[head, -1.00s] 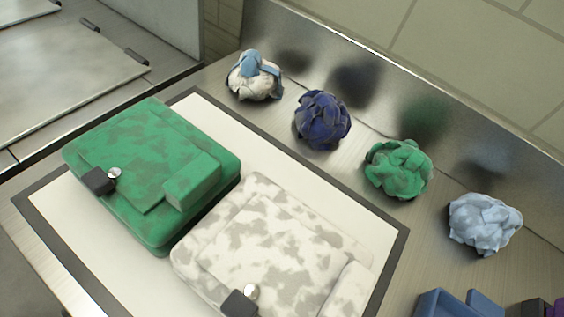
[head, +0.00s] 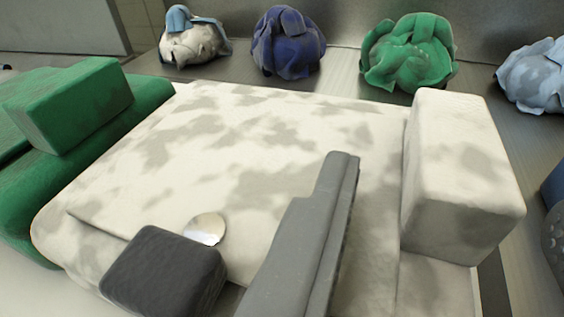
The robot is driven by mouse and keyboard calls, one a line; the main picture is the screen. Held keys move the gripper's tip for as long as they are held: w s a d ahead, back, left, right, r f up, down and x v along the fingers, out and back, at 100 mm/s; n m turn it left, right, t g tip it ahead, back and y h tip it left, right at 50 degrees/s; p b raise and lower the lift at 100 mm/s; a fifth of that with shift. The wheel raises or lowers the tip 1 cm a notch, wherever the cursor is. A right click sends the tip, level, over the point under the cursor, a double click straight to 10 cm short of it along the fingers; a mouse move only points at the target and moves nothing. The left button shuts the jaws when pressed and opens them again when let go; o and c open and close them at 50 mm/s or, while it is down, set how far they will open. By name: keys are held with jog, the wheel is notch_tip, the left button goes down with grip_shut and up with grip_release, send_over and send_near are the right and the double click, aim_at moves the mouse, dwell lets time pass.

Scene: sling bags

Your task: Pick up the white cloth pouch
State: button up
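The white cloth pouch (head: 235,150), mottled with grey patches, fills the middle of the head view. It lies flat, with a flap, a round silver stud (head: 205,229), a dark grey tab (head: 165,272) at its near edge and a raised block-like side pocket (head: 463,165) on the right. My gripper (head: 342,168) shows as a grey finger shape reaching up from the bottom over the pouch's near right part. It hides some of the flap; I cannot tell whether it touches the cloth or whether a second finger is hidden.
A green pouch (head: 80,105) lies close along the left side. Behind stand crumpled bundles: white-and-blue (head: 192,42), dark blue (head: 288,42), green (head: 408,55) and pale blue (head: 540,78). A metal wall rises behind them. Part of a blue object (head: 555,190) shows at the right edge.

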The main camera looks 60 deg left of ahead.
aim_at(455, 111)
jog(key=shift+b+x, duration=0.65)
jog(key=shift+x, duration=3)
jog(key=shift+w+d+r, duration=0.15)
jog(key=shift+r, duration=0.05)
jog(key=shift+c, duration=0.3)
grip_shut()
